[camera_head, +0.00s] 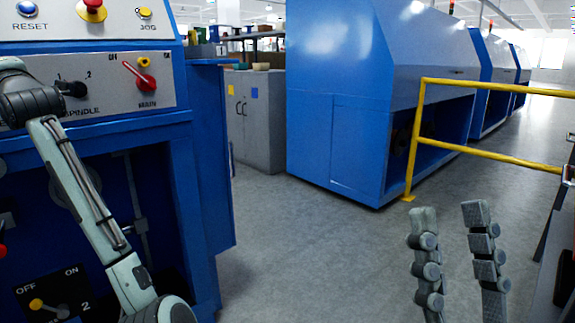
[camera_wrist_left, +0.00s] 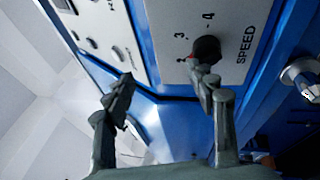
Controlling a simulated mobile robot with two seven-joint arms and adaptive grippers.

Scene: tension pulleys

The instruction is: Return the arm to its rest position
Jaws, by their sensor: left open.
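My left gripper (camera_wrist_left: 162,80) is open in the left wrist view, with its two fingers spread and nothing held between them. One fingertip shows just below a black SPEED knob (camera_wrist_left: 207,48) on a grey panel; I cannot tell whether they touch. In the head view my left arm (camera_head: 85,205) rises from the bottom toward the upper left, across the front of the blue machine (camera_head: 180,185). Its gripper is not visible there. My right gripper (camera_head: 449,211) is open and empty at the lower right, fingers pointing up, over the floor.
A yellow railing (camera_head: 490,152) stands beyond my right gripper. A large blue machine (camera_head: 335,110) and grey cabinet (camera_head: 258,120) stand behind. The middle floor (camera_head: 310,250) is clear.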

